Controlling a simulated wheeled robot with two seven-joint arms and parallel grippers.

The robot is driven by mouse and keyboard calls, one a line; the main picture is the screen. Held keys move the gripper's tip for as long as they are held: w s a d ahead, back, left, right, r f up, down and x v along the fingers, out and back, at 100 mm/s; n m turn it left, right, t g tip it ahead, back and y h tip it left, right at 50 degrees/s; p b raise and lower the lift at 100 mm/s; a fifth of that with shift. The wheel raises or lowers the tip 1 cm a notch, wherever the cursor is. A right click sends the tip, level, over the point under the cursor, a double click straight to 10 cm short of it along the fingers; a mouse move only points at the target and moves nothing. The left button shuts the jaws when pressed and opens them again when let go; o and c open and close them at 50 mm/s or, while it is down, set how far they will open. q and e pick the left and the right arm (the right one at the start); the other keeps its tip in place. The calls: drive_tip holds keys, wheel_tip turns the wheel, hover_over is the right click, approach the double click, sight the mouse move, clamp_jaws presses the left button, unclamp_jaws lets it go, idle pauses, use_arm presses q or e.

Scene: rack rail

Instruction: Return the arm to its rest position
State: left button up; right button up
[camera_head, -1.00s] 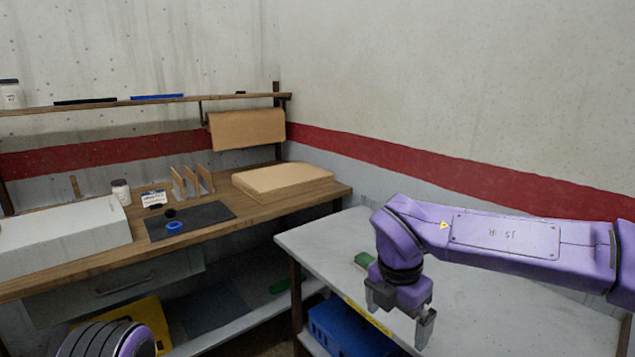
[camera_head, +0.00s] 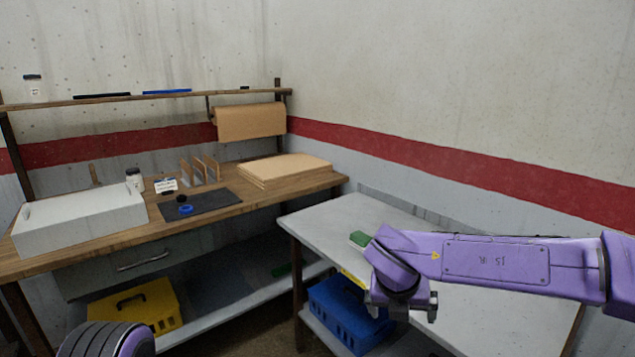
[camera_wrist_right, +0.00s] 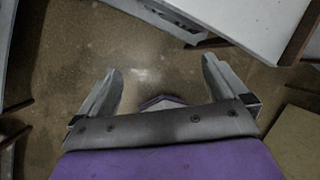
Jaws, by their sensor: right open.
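My right arm (camera_head: 495,262) is purple and reaches in from the right in the head view, in front of the grey side table. My right gripper (camera_head: 402,308) hangs at its end, over or in front of the table's near left edge. In the right wrist view the right gripper (camera_wrist_right: 160,88) is open, with its fingers wide apart and nothing between them. Bare floor shows beyond the fingers. Part of my purple and dark arm shows at the bottom left of the head view; the left gripper is not seen.
The grey table (camera_head: 335,212) holds a green object (camera_head: 360,239); a blue crate (camera_head: 345,315) sits below. The wooden workbench (camera_head: 240,208) carries a white box (camera_head: 80,222), black mat (camera_head: 215,203), blue ring (camera_head: 186,210) and cardboard stack (camera_head: 283,168). A yellow case (camera_head: 135,305) sits underneath.

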drive_tip(key=s+d+f+n+t+h, duration=0.1)
drive_tip(key=s+d+f+n+t, duration=0.2)
drive_tip(key=f+n, duration=0.85)
drive_tip(key=s+d+f+n+t, duration=0.1)
drive_tip(key=s+d+f+n, duration=0.3)
drive_tip(key=f+n, duration=0.8)
drive_tip(key=s+d+f+n+g, duration=0.1)
drive_tip(key=s+d+f+n, duration=0.1)
drive_tip(key=s, duration=0.6)
drive_tip(key=s+d+f+n+g, duration=0.2)
drive_tip(key=s+d+f+n, duration=0.1)
drive_tip(key=s+f, duration=0.3)
drive_tip(key=s+d+f+n+g, duration=0.1)
drive_tip(key=s+f+n, duration=0.3)
drive_tip(key=s, duration=0.6)
drive_tip(key=shift+s+d+g+y, duration=0.2)
drive_tip(key=shift+d+g+y, duration=0.1)
drive_tip(key=shift+d, duration=0.35)
